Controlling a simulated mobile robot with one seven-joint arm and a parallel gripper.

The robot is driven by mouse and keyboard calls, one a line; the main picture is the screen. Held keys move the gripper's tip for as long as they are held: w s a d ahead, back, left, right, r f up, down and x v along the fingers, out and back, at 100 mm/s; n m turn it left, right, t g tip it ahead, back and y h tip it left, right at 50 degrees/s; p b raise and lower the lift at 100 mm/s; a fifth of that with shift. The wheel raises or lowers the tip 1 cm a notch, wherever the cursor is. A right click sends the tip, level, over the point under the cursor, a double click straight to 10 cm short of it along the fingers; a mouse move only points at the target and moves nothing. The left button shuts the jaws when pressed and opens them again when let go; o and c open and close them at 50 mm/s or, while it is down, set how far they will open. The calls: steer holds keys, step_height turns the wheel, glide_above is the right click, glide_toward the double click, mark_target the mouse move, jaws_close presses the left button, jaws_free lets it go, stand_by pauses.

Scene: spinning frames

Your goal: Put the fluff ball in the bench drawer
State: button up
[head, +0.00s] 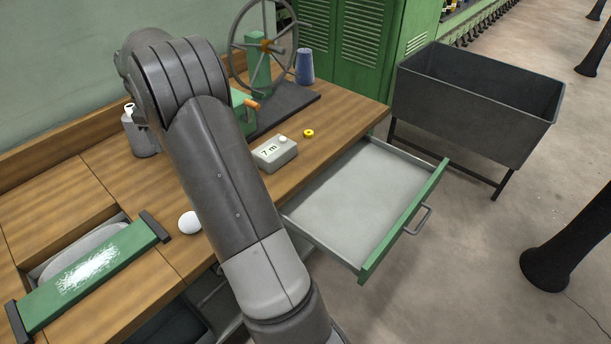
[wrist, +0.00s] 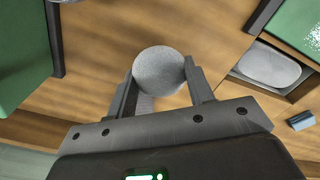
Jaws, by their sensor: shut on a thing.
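The fluff ball, round and whitish, is between the two fingers of my gripper (wrist: 158,85) in the wrist view (wrist: 158,68); both fingers press against its sides. In the head view a white ball (head: 189,222) shows at the left edge of my forearm, over the bench top near the green panel. My gripper is hidden in the head view. I cannot tell whether the ball still touches the wood. The bench drawer (head: 352,200), with a pale inside and green front, is pulled out to the right of my arm and looks empty.
A green carding panel (head: 88,277) with dark ends lies across a recess on the left. A grey box (head: 274,153), a yellow ring (head: 308,133), a blue cone (head: 305,67) and a wheel (head: 263,45) stand on the bench. A dark bin (head: 475,105) stands beyond the drawer.

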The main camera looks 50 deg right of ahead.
step_height(320, 180, up, 11)
steer(key=s+d+r+m, duration=0.2)
steer(key=s+d+m, duration=0.5)
steer(key=s+d, duration=1)
steer(key=shift+s+d, duration=0.25)
steer(key=shift+d, duration=0.3)
steer(key=s+d+m, duration=0.1)
steer(key=s+d, duration=0.1)
steer(key=s, duration=0.2)
steer(key=s+d+m, duration=0.1)
steer(key=s+m, duration=0.1)
steer(key=s, duration=0.2)
steer(key=s+d+m, duration=0.1)
steer(key=s+d, duration=0.1)
steer(key=s, duration=0.2)
steer(key=shift+s+d+r, duration=0.2)
steer(key=shift+s+d, duration=0.05)
steer(key=shift+d, duration=0.1)
steer(key=s+f+m, duration=0.3)
steer(key=s+m, duration=0.6)
steer(key=s, duration=1.8)
steer(key=shift+m, duration=0.3)
steer(key=f, duration=2)
steer(key=shift+s+a+f, duration=0.25)
steer(key=shift+s, duration=0.1)
steer(key=f, duration=0.1)
glide_above(345, 231)
step_height(345, 231, down, 7)
steer(key=shift+f, duration=2.05)
steer(key=shift+f, duration=0.15)
